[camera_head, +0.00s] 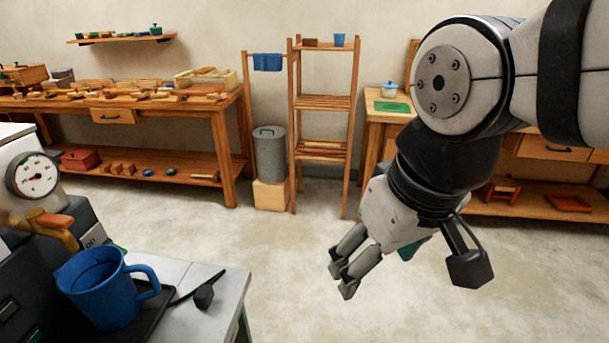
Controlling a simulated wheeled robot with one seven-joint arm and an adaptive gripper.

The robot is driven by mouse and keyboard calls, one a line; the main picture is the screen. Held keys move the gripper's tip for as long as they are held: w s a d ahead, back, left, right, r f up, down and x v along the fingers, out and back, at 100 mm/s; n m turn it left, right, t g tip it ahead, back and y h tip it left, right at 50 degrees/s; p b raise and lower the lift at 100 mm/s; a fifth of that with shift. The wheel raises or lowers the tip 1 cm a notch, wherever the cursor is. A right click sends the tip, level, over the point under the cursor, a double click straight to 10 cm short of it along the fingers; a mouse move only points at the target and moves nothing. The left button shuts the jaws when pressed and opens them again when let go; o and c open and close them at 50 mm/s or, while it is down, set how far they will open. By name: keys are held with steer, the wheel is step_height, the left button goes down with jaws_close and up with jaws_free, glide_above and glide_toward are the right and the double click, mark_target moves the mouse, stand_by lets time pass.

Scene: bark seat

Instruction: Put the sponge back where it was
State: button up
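My gripper (408,278) hangs over the floor at the right of the centre, pointing down. Its fingers are spread wide apart, two close together at the left and one at the right, with floor visible between them. A small teal patch (408,250) shows below the palm, partly hidden by it. I cannot tell whether this is a sponge or part of the gripper. I can make out no other sponge for certain. A flat green piece (392,107) lies on the wooden table (378,120) at the back, beside a lidded pot (390,89).
A blue mug (103,290) stands on a dark tray by a machine with a gauge (33,175), front left. A cluttered workbench (215,110), a grey bin (269,155) and a wooden shelf rack (322,103) line the back. The middle floor is clear.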

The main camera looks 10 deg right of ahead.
steer(key=s+d, duration=0.1)
steer(key=s+d+m, duration=0.2)
steer(key=shift+s+f, duration=0.25)
steer(key=shift+s, duration=0.05)
step_height(320, 180, up, 2)
steer(key=shift+r+t+p, duration=0.25)
steer(key=shift+t+p, duration=0.25)
steer(key=shift+p, duration=0.4)
